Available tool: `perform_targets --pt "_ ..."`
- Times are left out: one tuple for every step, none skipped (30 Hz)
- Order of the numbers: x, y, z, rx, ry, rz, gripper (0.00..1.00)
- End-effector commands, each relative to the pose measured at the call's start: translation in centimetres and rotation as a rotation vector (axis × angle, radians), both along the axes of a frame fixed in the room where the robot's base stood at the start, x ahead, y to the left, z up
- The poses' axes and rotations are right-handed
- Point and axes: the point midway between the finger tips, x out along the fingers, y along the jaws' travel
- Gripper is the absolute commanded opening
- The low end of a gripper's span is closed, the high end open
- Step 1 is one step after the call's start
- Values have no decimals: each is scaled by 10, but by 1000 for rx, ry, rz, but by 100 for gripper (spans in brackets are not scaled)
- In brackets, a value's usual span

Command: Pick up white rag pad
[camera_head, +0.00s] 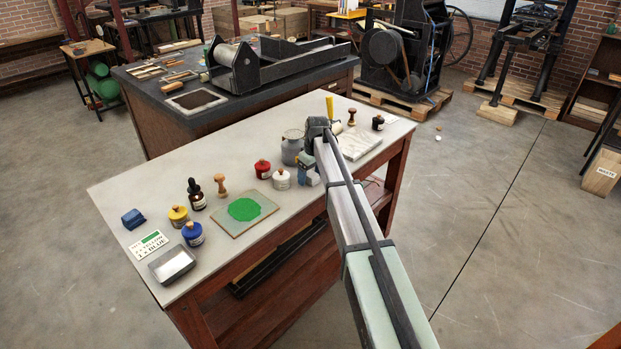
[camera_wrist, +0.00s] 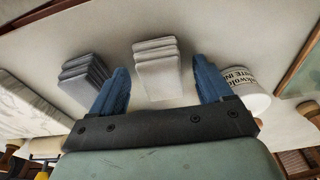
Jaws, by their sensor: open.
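The white rag pad (camera_wrist: 157,68), a small folded stack of pale cloth, lies on the worktable in the wrist view. My gripper (camera_wrist: 161,66) is open, with one blue finger to each side of the pad in the picture. A gap shows between the pad and both fingers, and nothing is held. I cannot tell how far above the table the fingertips are.
A grey rag pad (camera_wrist: 84,82) lies left of the left finger. The white ink jar (camera_wrist: 246,96) stands close by the right finger. Free tabletop lies at the back left.

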Motion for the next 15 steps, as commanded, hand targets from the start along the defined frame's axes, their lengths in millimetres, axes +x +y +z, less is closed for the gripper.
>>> perform_targets --pt "0 0 0 0 0 0 79" --pt "0 0 0 0 0 0 76" --pt "0 0 0 0 0 0 72" --pt "0 0 0 0 0 0 69" --pt "0 0 0 0 0 0 66" --pt "0 0 0 0 0 0 62" --pt "0 0 0 0 0 0 60" --pt "0 0 0 0 0 0 57" --pt "0 0 0 0 0 0 53" --pt "0 0 0 0 0 0 50" --pt "0 0 0 0 0 0 47" --pt "0 0 0 0 0 0 43" --pt "0 0 0 0 0 0 40" --pt "0 0 0 0 0 0 38" --pt "0 0 0 0 0 0 34"
